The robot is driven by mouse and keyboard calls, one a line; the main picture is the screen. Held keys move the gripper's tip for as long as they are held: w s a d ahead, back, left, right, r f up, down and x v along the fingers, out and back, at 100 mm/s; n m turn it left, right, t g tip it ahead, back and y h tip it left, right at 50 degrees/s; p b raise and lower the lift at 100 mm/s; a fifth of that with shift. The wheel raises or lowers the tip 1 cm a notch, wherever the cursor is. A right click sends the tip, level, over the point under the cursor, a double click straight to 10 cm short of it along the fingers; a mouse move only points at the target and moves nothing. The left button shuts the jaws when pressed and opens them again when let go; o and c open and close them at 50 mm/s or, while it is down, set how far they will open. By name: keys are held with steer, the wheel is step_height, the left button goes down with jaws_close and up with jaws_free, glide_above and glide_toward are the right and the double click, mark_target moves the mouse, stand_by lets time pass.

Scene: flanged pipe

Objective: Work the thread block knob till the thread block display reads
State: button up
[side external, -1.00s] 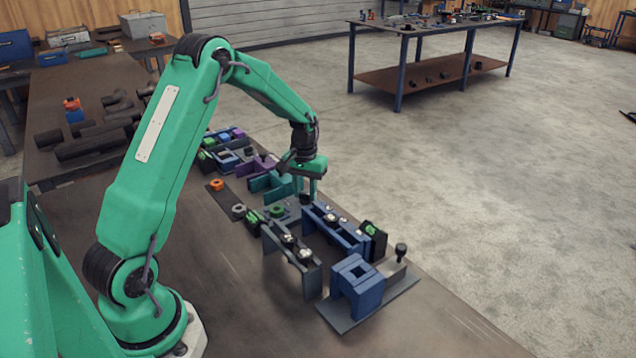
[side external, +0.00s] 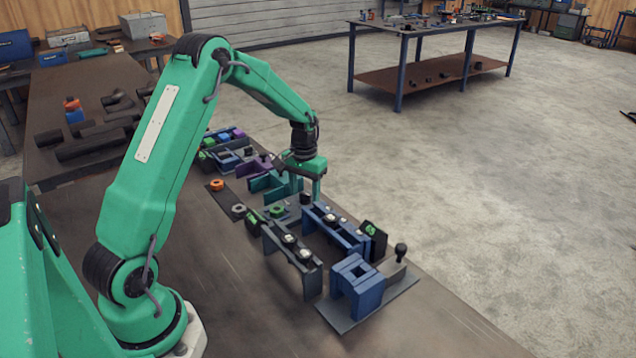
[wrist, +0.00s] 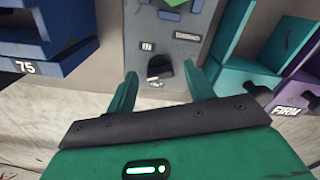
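In the wrist view a dark knob (wrist: 159,71) sits low on a grey panel (wrist: 177,43), with a small light label just below it. Part of a green patch (wrist: 178,4) shows at the panel's top, cut off by the frame; I cannot read a value on it. My gripper (wrist: 168,80) is open, its green fingers apart on either side of the knob, with visible gaps. In the side external view my gripper (side external: 308,187) points down over the row of fixtures, and the small dark knob (side external: 305,198) shows near its fingertips.
A blue fixture marked 75 (wrist: 24,68) stands left of the panel in the wrist view. A teal fixture (wrist: 245,80) and a purple one marked FIRM (wrist: 290,100) stand close on the right. In the side view, a blue block on a plate (side external: 358,290) stands nearer the camera.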

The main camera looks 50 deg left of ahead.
mark_target(306, 195)
steer(key=shift+r, duration=0.1)
steer(key=shift+r, duration=3.8)
steer(key=s+d+r+m+t, duration=0.2)
steer(key=s+d+r+t, duration=0.1)
steer(key=s+d+r, duration=0.85)
steer(key=s+d+r+m+t, duration=0.2)
steer(key=s+d, duration=0.5)
steer(key=s, duration=0.5)
steer(key=shift+s+d+t, duration=0.25)
steer(key=shift+s+t, duration=0.05)
steer(key=shift+w, duration=0.15)
